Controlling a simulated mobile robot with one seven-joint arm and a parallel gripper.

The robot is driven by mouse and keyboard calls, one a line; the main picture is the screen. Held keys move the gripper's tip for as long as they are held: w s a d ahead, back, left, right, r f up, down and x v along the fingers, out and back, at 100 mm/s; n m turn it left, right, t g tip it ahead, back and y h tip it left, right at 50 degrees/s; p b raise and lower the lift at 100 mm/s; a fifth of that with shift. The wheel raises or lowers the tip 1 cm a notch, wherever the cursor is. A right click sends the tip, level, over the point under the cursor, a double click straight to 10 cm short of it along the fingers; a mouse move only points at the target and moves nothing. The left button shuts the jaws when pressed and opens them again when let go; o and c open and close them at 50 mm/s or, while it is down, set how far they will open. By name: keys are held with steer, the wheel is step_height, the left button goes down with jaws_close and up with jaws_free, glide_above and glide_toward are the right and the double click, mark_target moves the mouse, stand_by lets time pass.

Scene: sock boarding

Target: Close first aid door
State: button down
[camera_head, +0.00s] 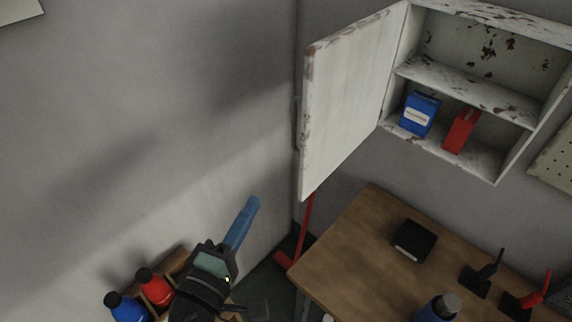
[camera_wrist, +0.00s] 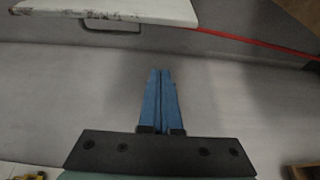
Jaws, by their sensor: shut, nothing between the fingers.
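The first aid cabinet (camera_head: 482,80) hangs on the wall at the upper right in the head view. Its white, chipped door (camera_head: 345,100) stands wide open, swung out to the left. The door's edge also shows at the top of the wrist view (camera_wrist: 110,10), with a handle (camera_wrist: 110,24) beside it. A blue box (camera_head: 419,113) and a red box (camera_head: 461,130) stand on the lower shelf. My gripper (camera_head: 253,201) is shut and empty, with its blue fingers together (camera_wrist: 160,72). It is below and left of the door, apart from it.
A wooden table (camera_head: 350,250) stands below the cabinet, with a black box (camera_head: 414,240), a bottle (camera_head: 438,308) and clamp-like tools on it. Red and blue bottles (camera_head: 153,287) sit in a wooden crate at the lower left. A red pole (camera_head: 306,228) leans near the corner.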

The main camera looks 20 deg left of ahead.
steer(key=w+d+p, duration=0.3)
steer(key=w+p, duration=0.2)
steer(key=w, duration=0.2)
steer(key=shift+w+d+r, duration=0.15)
steer(key=shift+w+d, duration=0.2)
stand_by(0.4)
